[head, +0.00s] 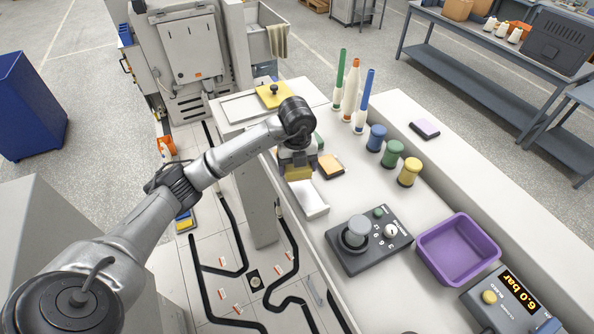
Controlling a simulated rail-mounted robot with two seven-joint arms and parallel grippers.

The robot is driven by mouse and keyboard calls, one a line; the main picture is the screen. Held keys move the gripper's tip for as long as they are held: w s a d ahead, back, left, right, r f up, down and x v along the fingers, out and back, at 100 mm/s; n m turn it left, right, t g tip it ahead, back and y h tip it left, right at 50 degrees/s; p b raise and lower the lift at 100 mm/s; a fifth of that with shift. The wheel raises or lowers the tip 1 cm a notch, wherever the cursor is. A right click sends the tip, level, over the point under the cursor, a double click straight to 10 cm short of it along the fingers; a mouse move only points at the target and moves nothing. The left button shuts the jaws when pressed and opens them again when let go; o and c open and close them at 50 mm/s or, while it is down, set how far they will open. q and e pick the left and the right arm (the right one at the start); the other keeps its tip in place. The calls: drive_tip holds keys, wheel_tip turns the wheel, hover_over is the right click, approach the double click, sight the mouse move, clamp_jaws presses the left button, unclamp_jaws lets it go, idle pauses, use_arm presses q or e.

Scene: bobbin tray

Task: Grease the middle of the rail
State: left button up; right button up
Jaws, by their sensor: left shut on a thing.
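My left gripper (297,158) comes in from the left and is shut on a yellow block-like thing (298,174). It holds this thing above the light worktop, close over a shallow white tray (310,203). The gripper's fingers are partly hidden by its own wrist, and I cannot tell whether the yellow thing touches the tray. A dark pad with an orange top (331,166) lies just right of the gripper. I cannot clearly make out which part is the rail or its middle. My right gripper is not in view.
A control box (368,246) with a grey knob and a purple bin (458,250) stand nearer. Blue (376,138), green (393,154) and yellow (409,172) bobbins stand to the right. Tall spindles (351,90) stand behind. A yellow plate (270,97) with a black knob lies at the far end.

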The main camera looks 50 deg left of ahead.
use_arm(q)
drive_tip(key=shift+r, duration=1.75)
